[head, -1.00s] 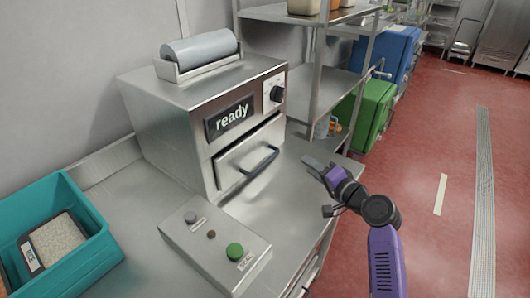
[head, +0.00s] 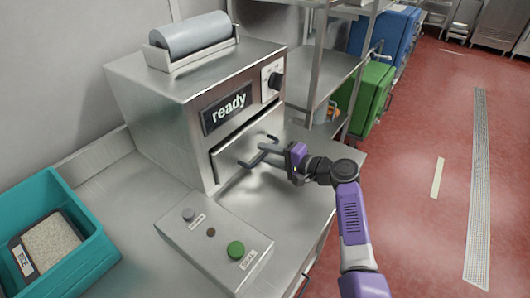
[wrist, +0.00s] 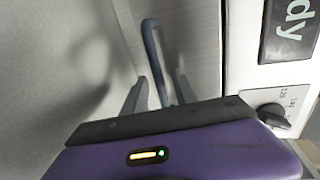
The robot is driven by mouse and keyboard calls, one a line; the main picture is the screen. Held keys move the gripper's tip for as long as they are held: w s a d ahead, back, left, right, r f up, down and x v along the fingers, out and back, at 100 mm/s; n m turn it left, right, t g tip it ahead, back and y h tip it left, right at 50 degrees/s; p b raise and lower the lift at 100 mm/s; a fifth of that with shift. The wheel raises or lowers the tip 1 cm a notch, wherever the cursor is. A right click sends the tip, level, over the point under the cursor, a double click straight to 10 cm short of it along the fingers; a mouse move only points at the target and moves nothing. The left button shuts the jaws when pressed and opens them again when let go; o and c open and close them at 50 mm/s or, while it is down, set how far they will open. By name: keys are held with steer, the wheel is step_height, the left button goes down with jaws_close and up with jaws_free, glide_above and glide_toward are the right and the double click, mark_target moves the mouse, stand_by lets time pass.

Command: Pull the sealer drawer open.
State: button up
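The sealer (head: 170,110) is a steel box with a display reading "ready". Its drawer front (head: 228,158) sits below the display and looks shut or nearly so. The dark bar handle (head: 247,164) stands out from the drawer and is partly covered by my gripper. My gripper (head: 265,154) is at the handle, reaching in from the right. In the wrist view, the handle (wrist: 152,55) runs down between the two fingers (wrist: 160,92). They are apart, with space showing beside the bar, so the gripper looks open around it. Whether either finger touches the bar is unclear.
A control box (head: 213,240) with a green button stands on the steel counter (head: 285,205) before the sealer. A teal bin (head: 85,262) with a pack inside is at the left. A steel shelf rack (head: 325,75) stands just right of the sealer.

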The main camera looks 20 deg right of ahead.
steer(key=shift+w+a+f, duration=0.15)
steer(key=shift+w+a, duration=0.15)
steer(key=shift+w, duration=0.05)
steer(key=shift+c, duration=0.4)
jaws_close()
stand_by(0.9)
